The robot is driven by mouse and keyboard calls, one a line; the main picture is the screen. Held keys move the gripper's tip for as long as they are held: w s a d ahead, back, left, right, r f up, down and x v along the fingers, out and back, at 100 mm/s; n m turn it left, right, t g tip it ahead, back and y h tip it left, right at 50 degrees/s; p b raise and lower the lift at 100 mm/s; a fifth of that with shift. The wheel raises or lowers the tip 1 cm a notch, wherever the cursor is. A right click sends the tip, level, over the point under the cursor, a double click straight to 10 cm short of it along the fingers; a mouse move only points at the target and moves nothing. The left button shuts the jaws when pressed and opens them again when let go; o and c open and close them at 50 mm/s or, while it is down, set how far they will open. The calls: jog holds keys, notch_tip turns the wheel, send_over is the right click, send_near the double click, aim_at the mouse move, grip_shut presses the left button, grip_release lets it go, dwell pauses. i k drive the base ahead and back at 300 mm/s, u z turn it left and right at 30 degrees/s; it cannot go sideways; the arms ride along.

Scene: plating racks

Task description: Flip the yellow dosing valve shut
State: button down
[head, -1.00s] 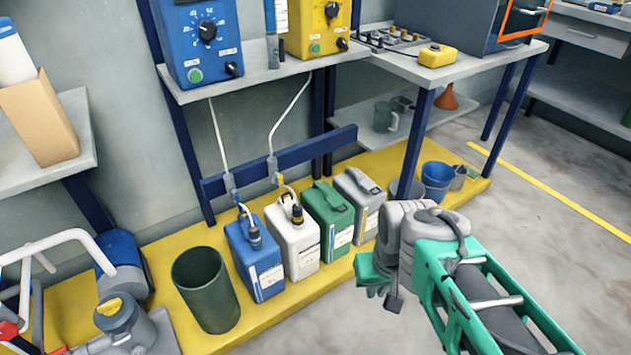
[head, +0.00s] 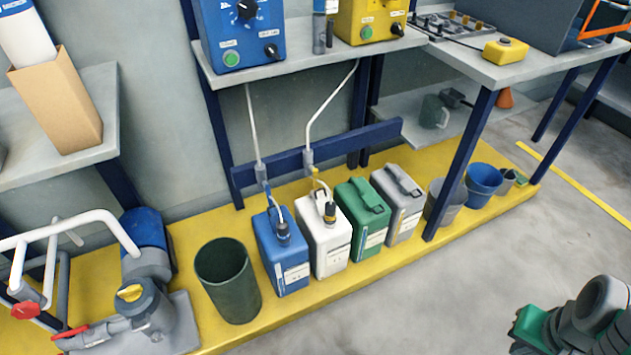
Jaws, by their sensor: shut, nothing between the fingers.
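The yellow dosing valve (head: 315,172) is a small fitting with a yellow lever. It sits on the white tube below the blue rail, above the white canister (head: 310,257). It is too small here to tell the lever's angle. A similar valve with a blue part (head: 266,187) sits to its left, above the blue canister (head: 268,265). My gripper (head: 524,326) is at the lower right, over the grey floor, far from the valve. It is shut and empty, and seen only in part.
Green (head: 350,235) and grey (head: 408,227) canisters stand right of the white one. A dark green bin (head: 225,290) stands to the left. A table leg (head: 462,165) rises between the grey canister and a blue bucket (head: 483,184). The floor in front of the yellow platform is clear.

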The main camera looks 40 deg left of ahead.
aim_at(316, 179)
jog(key=z, duration=0.05)
jog(key=i, duration=1.15)
jog(key=u, duration=4.2)
jog(key=i, duration=0.5)
jog(key=u, duration=0.05)
